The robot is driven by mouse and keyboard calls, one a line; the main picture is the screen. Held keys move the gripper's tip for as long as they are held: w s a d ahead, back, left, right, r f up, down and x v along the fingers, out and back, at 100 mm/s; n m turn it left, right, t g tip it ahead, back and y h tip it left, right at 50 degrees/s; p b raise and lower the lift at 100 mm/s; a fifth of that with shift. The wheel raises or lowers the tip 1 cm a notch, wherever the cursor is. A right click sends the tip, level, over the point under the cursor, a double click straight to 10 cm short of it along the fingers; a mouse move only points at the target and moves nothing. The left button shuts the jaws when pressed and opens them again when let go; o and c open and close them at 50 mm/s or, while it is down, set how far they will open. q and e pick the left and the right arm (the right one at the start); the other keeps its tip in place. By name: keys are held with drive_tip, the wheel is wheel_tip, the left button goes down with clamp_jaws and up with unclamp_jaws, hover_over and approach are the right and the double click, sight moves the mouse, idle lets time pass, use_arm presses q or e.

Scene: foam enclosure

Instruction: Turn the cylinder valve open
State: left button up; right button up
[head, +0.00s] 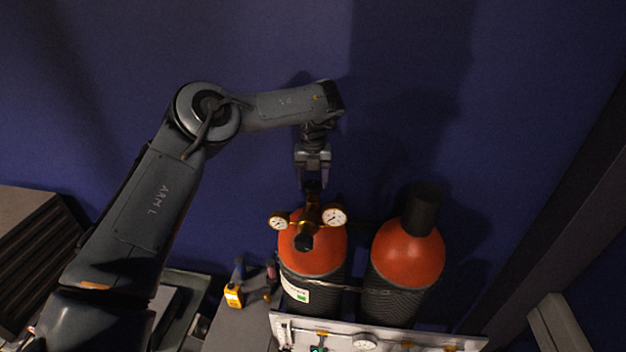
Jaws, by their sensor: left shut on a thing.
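Two gas cylinders with orange shoulders and dark ribbed bodies stand side by side. The left cylinder (317,258) carries a brass regulator with two white gauges, one on the left (278,222) and one on the right (334,217). Its dark valve knob (313,187) sits at the top, behind the regulator. My left gripper (313,182) points down over this valve, its fingers shut on the knob. The finger contact is small and dark in the head view. My right gripper is not in view.
The right cylinder (408,252) has a dark cap (422,207). A strap crosses both cylinders. A panel (440,340) with gauges and fittings stands in front. A yellow handheld device (234,293) lies to the left. A dark post rises at right; blue foam wall is behind.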

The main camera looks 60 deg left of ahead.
use_arm(q)
drive_tip(key=shift+n, duration=0.3)
drive_tip(key=n+b, duration=0.1)
drive_tip(key=n, duration=0.2)
drive_tip(key=shift+f+b, duration=0.1)
drive_tip(key=shift+b, duration=0.2)
drive_tip(key=n+b, duration=0.2)
drive_tip(key=n, duration=0.4)
drive_tip(key=shift+s+n, duration=0.15)
drive_tip(key=shift+n, duration=0.15)
drive_tip(key=n+b, duration=0.1)
drive_tip(key=n, duration=0.5)
drive_tip(key=shift+b, duration=0.35)
drive_tip(key=shift+s+d+n+b, duration=0.15)
drive_tip(key=shift+n+b, duration=0.3)
drive_tip(key=shift+n, duration=1.65)
drive_tip(key=o, duration=1.1)
drive_tip(key=shift+c, duration=0.2)
